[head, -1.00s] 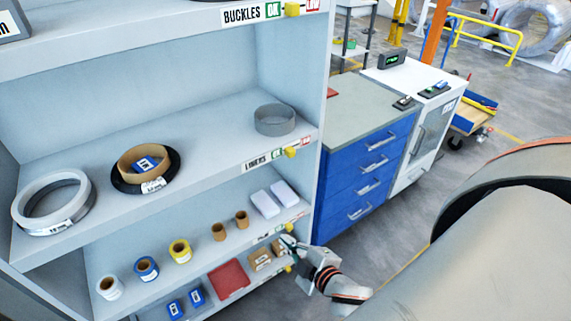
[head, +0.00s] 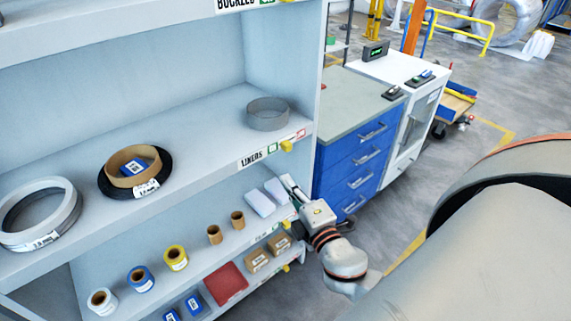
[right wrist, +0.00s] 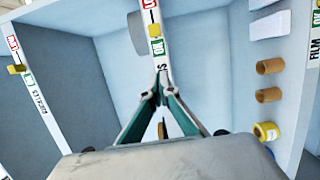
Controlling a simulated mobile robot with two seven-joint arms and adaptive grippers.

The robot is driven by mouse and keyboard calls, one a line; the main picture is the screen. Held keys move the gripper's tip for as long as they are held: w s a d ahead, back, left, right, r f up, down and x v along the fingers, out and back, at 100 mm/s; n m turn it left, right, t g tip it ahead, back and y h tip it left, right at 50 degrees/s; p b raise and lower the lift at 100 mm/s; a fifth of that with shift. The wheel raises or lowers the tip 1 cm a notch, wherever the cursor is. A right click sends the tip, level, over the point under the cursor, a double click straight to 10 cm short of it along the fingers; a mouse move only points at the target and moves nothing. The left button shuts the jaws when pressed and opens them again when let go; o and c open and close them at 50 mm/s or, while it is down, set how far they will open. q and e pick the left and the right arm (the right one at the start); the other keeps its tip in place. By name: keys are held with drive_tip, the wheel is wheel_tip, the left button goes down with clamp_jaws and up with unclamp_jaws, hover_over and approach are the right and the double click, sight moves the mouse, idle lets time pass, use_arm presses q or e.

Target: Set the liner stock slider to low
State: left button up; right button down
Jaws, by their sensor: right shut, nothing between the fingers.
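The liner slider is a yellow knob (head: 287,146) on the middle shelf's front edge, beside the LINERS label (head: 252,158). It sits between the green OK mark (head: 272,149) and the red LOW mark (head: 301,134). In the right wrist view the slider (right wrist: 154,31) shows above the fingertips, between OK and LOW. My right gripper (head: 287,179) is shut and empty, below the slider in the head view and apart from it. In the right wrist view its fingertips (right wrist: 161,92) overlap the shelf edge and cover part of the label. My left gripper is not in view.
A BUCKLES slider (right wrist: 16,69) is on another shelf edge. A grey ring (head: 268,114) stands on the liner shelf behind the slider. White boxes (head: 262,202) and brown rolls (head: 237,220) sit on the shelf below. A blue cabinet (head: 355,165) stands right of the shelves.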

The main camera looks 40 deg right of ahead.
sight(286, 146)
drive_tip(key=w, duration=0.3)
drive_tip(key=w+d+p, duration=0.1)
drive_tip(key=w, duration=0.2)
drive_tip(key=w+d+p, duration=0.1)
drive_tip(key=w, duration=0.3)
drive_tip(key=shift+r, duration=0.15)
drive_tip(key=shift+s+d, duration=0.1)
drive_tip(key=shift+d, duration=1.7)
drive_tip(key=shift+d, duration=0.1)
drive_tip(key=d, duration=0.4)
drive_tip(key=shift+w+d, duration=0.1)
drive_tip(key=shift+w, duration=0.1)
